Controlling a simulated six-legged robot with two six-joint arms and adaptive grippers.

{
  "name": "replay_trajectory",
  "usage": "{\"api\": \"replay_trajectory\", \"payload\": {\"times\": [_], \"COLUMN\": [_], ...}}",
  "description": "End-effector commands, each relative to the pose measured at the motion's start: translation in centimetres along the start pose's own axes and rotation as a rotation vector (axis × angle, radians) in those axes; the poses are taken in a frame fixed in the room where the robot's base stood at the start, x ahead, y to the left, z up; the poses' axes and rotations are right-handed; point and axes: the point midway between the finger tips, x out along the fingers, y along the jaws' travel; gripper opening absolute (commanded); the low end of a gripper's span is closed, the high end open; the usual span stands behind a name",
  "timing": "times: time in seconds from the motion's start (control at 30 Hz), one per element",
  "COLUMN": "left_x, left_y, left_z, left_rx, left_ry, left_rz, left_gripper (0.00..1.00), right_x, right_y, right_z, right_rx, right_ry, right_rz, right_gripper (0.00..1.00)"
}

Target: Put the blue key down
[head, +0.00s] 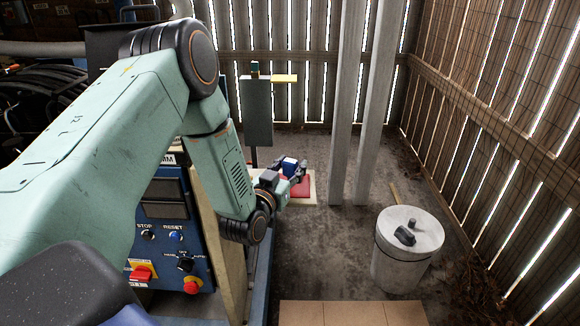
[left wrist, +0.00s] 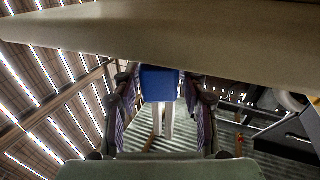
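The blue key (head: 290,165) is a small blue block in the head view, between the fingers of my left gripper (head: 298,176). In the left wrist view the blue key (left wrist: 160,83) sits between the two finger pads of the left gripper (left wrist: 161,98), which appear closed against its sides. In the head view the gripper is in front of a red piece (head: 301,187) on a pale block; I cannot tell whether the key touches anything there. My right gripper is not in view.
A blue control panel (head: 158,240) with knobs and red buttons stands beside my left forearm. A green-grey box on a post (head: 257,115) is behind the gripper. Pale posts (head: 349,110) and a white drum (head: 408,255) with dark items on top stand right. Floor between is mostly clear.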

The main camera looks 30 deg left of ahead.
Motion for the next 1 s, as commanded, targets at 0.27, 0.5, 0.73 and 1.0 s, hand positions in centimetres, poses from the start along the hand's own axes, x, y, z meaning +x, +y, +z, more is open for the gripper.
{"api": "replay_trajectory", "payload": {"times": [0.27,0.5,0.73,1.0], "left_x": [0.0,-0.4,-4.8,-9.9], "left_y": [0.0,0.0,-0.1,0.0], "left_z": [0.0,-0.4,-0.3,-0.3], "left_rx": [0.0,-0.001,-0.004,-0.002], "left_ry": [0.0,-0.002,-0.005,-0.004], "left_rz": [0.0,-0.001,-0.003,-0.002], "left_gripper": [0.55,0.55,0.55,0.55], "right_x": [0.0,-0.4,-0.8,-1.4], "right_y": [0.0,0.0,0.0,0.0], "right_z": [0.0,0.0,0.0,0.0], "right_rx": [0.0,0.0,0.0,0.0], "right_ry": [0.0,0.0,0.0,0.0], "right_rz": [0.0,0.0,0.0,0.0], "right_gripper": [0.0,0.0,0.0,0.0]}}
